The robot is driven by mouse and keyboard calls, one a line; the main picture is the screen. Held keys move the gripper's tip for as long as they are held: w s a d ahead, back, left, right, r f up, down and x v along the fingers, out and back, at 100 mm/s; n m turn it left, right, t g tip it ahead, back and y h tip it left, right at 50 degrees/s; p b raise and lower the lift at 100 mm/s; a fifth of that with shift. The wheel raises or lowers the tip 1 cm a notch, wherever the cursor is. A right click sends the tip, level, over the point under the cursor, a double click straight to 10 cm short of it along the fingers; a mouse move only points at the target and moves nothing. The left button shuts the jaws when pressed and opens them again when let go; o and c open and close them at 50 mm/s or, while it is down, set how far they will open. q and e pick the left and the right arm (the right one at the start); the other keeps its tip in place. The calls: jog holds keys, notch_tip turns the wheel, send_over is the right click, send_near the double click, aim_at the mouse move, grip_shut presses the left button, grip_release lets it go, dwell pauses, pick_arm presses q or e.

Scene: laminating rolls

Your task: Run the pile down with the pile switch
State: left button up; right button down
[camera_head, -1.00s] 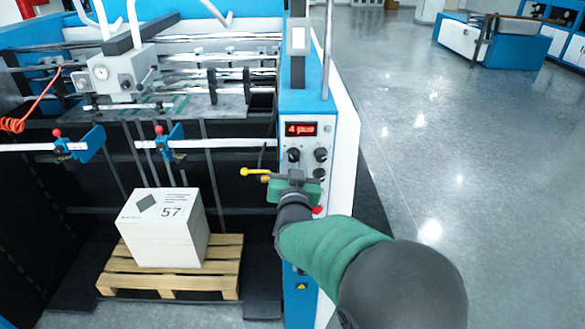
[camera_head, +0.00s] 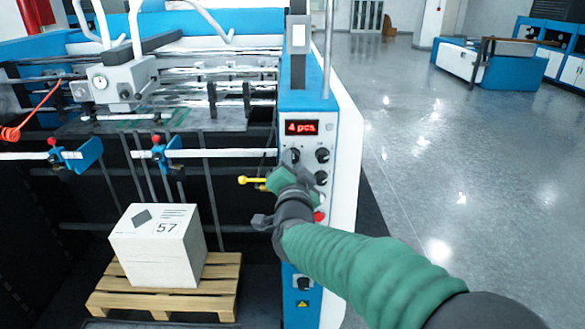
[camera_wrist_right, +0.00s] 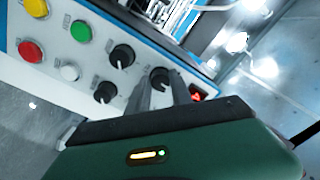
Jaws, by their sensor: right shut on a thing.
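My right gripper (camera_head: 289,168) reaches the control panel (camera_head: 341,150) from the lower right. In the right wrist view its fingers (camera_wrist_right: 162,92) close around a black knob (camera_wrist_right: 160,78) beside the red display. This matches the upper left knob (camera_head: 292,156) under the display in the head view. The knob labels are too small to read. The display (camera_head: 301,128) reads "4 pcs". The pile is a white box marked 57 (camera_head: 158,250), resting on a wooden pallet (camera_head: 225,290) low in the feeder bay. My left gripper is out of view.
Other black knobs (camera_wrist_right: 122,57) sit close to my fingers. Red (camera_wrist_right: 31,51), yellow (camera_wrist_right: 36,8), green (camera_wrist_right: 81,31) and white (camera_wrist_right: 70,72) buttons lie farther along the panel. Open floor (camera_head: 450,210) lies to the right.

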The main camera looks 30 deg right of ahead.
jog(key=shift+f, duration=0.15)
jog(key=c, duration=1.1)
grip_release()
jog(key=shift+c, duration=0.2)
